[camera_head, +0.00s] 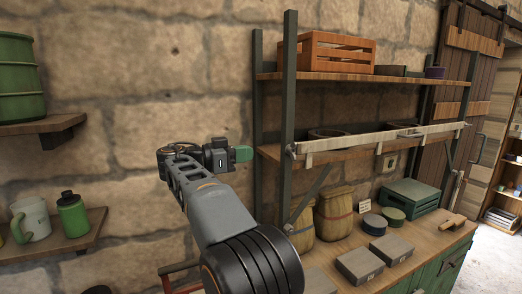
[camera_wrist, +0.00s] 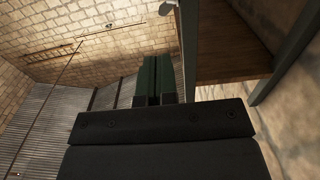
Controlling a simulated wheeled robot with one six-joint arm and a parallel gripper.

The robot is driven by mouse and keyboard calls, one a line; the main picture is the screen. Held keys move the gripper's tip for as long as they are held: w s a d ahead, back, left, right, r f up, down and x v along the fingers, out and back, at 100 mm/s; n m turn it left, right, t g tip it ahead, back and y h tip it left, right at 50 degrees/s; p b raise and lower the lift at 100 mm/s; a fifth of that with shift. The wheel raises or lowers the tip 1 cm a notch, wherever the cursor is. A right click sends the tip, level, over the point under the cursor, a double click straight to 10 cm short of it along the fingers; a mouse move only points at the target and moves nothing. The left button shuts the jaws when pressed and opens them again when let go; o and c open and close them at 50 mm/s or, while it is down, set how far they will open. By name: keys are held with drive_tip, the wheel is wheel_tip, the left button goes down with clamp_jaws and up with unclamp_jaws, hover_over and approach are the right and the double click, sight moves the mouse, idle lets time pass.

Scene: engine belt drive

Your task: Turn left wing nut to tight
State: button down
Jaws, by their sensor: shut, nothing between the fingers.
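A pale bar (camera_head: 380,137) runs across the front of the shelf rack. At its left end, on the rack's front post, is a small metal fitting (camera_head: 292,150) that looks like the left wing nut; its wings are too small to read, so I cannot tell how tight it is. My gripper (camera_head: 243,154) is left of that post, apart from the fitting, with its green fingers pointing right. In the wrist view the green fingers (camera_wrist: 153,80) are together and empty.
The dark rack post (camera_head: 289,80) stands right of my gripper. The upper shelf holds a wooden crate (camera_head: 325,53). A wall shelf (camera_head: 75,236) with a mug and green canister is at left.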

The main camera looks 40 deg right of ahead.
sight(294, 147)
drive_tip(key=p+x, duration=0.4)
drive_tip(key=x, duration=0.7)
drive_tip(key=shift+d+r+p, duration=0.1)
drive_tip(key=shift+p, duration=0.25)
drive_tip(key=shift+p+x, duration=0.3)
drive_tip(key=shift+x, duration=0.5)
drive_tip(key=shift+b, duration=0.4)
